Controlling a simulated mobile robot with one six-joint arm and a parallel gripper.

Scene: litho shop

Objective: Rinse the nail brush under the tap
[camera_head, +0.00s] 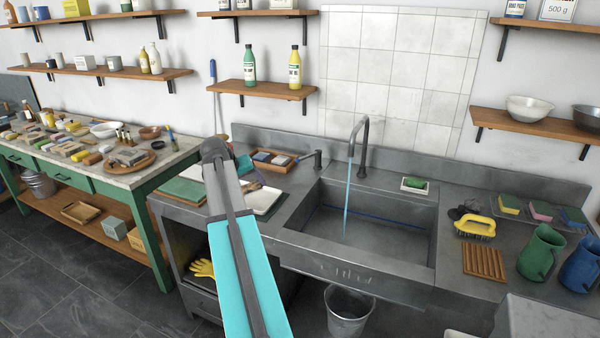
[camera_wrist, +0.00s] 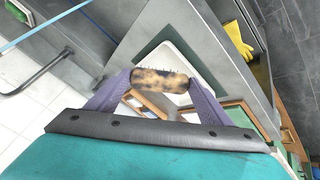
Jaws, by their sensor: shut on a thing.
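In the wrist view my gripper (camera_wrist: 160,88) is shut on the nail brush (camera_wrist: 160,79), a small mottled tan and dark-brown block with short dark bristles on its far side. In the head view my arm largely hides the gripper, and I cannot make out the brush. The grey tap (camera_head: 362,140) stands at the back of the sink (camera_head: 430,235). A thin blue water stream (camera_head: 347,195) runs from it into the basin. In the wrist view the stream (camera_wrist: 45,27) and the tap (camera_wrist: 40,75) are at the left, apart from the brush.
A white tray (camera_head: 263,201) and a brown tray with small blocks (camera_head: 272,160) lie left of the sink. A bucket (camera_head: 348,310) stands below.

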